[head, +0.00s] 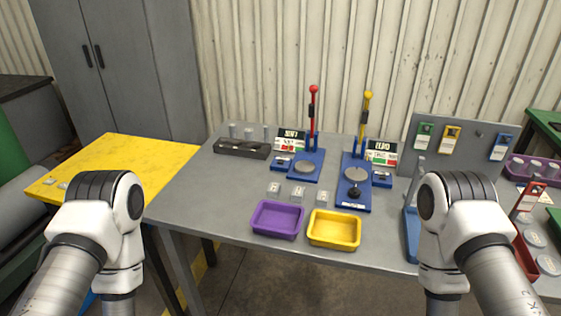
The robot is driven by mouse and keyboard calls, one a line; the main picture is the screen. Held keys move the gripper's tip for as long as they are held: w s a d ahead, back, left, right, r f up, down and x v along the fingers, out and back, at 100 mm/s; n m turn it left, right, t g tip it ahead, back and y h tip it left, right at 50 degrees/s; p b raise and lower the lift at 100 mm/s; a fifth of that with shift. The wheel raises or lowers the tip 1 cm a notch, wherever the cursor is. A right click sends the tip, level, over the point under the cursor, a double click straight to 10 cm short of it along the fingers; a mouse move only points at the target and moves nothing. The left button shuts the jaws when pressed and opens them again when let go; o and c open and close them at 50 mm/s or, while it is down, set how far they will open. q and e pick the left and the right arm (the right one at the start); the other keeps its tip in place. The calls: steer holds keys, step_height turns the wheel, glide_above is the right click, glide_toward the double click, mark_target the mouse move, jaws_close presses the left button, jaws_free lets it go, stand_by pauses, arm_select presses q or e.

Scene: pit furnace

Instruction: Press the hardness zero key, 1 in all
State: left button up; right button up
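Two blue bench devices stand on the grey table. One has a red-knobbed lever (313,110) and a round grey plate (307,167). The other has a yellow-knobbed lever (366,115) and a round plate with a dark knob-like piece (354,190) near it. Each has a small sign panel, the left (291,141) and the right (381,153), with lettering too small to read surely. A small blue box with a pale face sits beside each device, left (283,162) and right (381,179). I cannot tell which part is the hardness zero key. Neither gripper shows; only my arms do.
Several small grey marked blocks (298,194) lie before the devices. A purple tray (278,236) and yellow tray (334,246) stand at the front edge. A dark rack (242,149) is behind left. A grey tag board (461,145) stands right. The table's left part is clear.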

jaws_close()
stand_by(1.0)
